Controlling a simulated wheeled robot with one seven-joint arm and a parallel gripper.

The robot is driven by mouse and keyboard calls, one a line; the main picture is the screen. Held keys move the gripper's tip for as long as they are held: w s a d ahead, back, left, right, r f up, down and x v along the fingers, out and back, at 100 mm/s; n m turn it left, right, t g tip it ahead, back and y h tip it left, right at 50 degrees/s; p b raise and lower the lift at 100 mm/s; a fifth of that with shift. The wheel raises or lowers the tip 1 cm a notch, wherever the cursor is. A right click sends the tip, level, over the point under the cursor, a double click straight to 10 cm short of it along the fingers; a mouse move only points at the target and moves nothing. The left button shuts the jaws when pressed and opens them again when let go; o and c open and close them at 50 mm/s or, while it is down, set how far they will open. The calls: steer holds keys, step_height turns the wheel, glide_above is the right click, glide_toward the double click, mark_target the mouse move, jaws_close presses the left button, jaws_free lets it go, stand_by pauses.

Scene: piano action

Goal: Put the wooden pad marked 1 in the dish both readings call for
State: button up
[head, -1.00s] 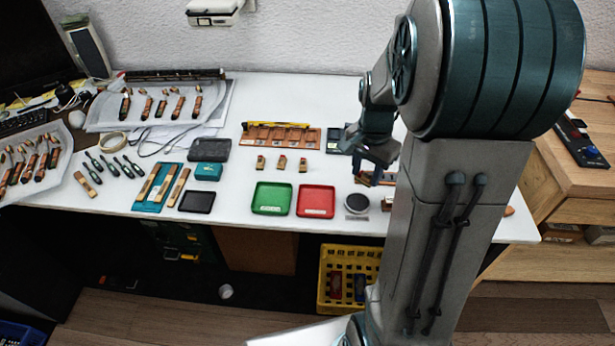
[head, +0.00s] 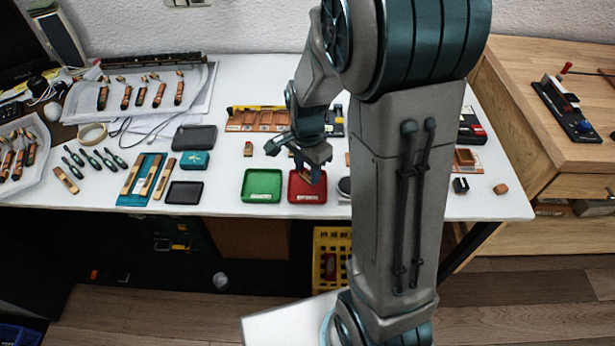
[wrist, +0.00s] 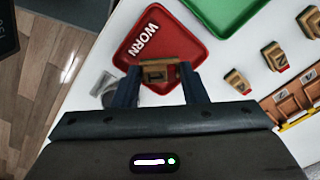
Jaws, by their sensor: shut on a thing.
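My gripper (wrist: 160,85) is shut on a small wooden pad (wrist: 160,72), held between its two fingertips; I cannot read a mark on it. In the wrist view it is over the red dish (wrist: 150,45), which is labelled WORN. Whether the pad touches the dish I cannot tell. In the head view my gripper (head: 308,172) is at the red dish (head: 306,194) and covers part of it. The green dish (head: 262,183) stands to its left, and it also shows in the wrist view (wrist: 222,10). Its label is too small to read.
Several similar pads stand in a row beyond the dishes, one of them on the left (head: 248,148). A wooden rack (head: 262,120) lies behind them. A black tray (head: 184,193) is left of the green dish. A grey round thing (wrist: 108,92) sits beside the red dish.

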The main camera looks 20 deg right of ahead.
mark_target(308, 172)
steer(key=shift+f, duration=1.7)
steer(key=shift+f, duration=0.15)
steer(key=o, duration=1)
